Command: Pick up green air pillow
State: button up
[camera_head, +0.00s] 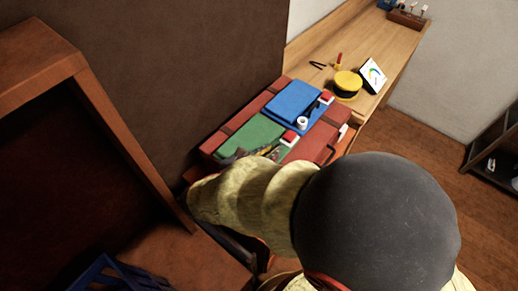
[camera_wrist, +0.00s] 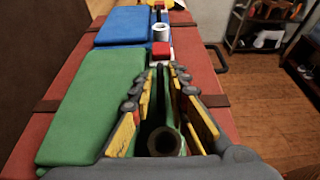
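The green air pillow (camera_wrist: 90,108) is a flat green pad lying on a red case. In the head view the green air pillow (camera_head: 252,134) is partly hidden by my arm. My gripper (camera_wrist: 174,78) reaches along the pillow's right side in the wrist view. Its yellow-padded fingers stand apart, with a gap at the tips. A dark, hollow round piece (camera_wrist: 165,141) and a green strip show between the fingers. I cannot tell whether they touch it. In the head view my gripper (camera_head: 262,152) is at the pillow's near edge, mostly hidden.
A blue pad (camera_head: 291,102) with a white roll (camera_head: 302,121) lies beyond the green pillow on the red case (camera_head: 311,149). A wooden counter (camera_head: 372,42) holds a black and yellow round object (camera_head: 347,85). A dark shelf (camera_head: 497,150) stands right. Floor (camera_head: 420,145) there is clear.

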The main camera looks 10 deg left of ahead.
jog(key=shift+w+d+f, duration=0.15)
jog(key=shift+w+d, duration=0.1)
jog(key=shift+w, duration=0.15)
jog(key=shift+c, duration=0.5)
grip_shut()
